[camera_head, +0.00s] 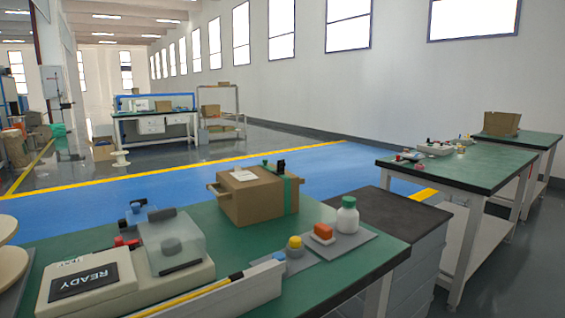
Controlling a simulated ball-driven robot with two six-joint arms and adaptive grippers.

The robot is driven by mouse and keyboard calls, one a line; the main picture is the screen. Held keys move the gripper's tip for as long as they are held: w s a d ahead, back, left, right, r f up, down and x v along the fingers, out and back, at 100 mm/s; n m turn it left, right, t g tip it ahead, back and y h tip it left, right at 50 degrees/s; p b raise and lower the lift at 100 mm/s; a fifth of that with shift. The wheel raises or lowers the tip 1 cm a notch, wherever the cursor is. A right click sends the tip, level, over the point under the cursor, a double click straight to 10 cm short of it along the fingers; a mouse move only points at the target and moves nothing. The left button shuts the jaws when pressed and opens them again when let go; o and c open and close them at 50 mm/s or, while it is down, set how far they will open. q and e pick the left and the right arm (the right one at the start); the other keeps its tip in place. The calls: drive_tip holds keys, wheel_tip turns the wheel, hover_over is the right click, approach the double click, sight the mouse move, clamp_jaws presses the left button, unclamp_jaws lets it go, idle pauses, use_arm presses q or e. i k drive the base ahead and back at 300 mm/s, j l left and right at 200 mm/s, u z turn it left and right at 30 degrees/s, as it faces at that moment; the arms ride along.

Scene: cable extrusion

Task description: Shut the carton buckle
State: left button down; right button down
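A brown carton (250,206) stands on the green-topped workbench (330,270), near its far edge. A white label lies on its top, and a small cardboard piece sticks out at its left side. A green strap (290,196) runs down the carton's right part. A black buckle (281,167) stands up at the top of the strap, with a small green piece beside it. The buckle is too small to tell clearly whether its parts are joined. Neither of my grippers is in view.
Left of the carton is a pale machine with a READY panel (84,281) and a clear cover (172,241).

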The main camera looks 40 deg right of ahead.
sight(281, 164)
drive_tip(key=l, duration=0.7)
drive_tip(key=i+l, duration=0.15)
drive_tip(key=l, duration=0.55)
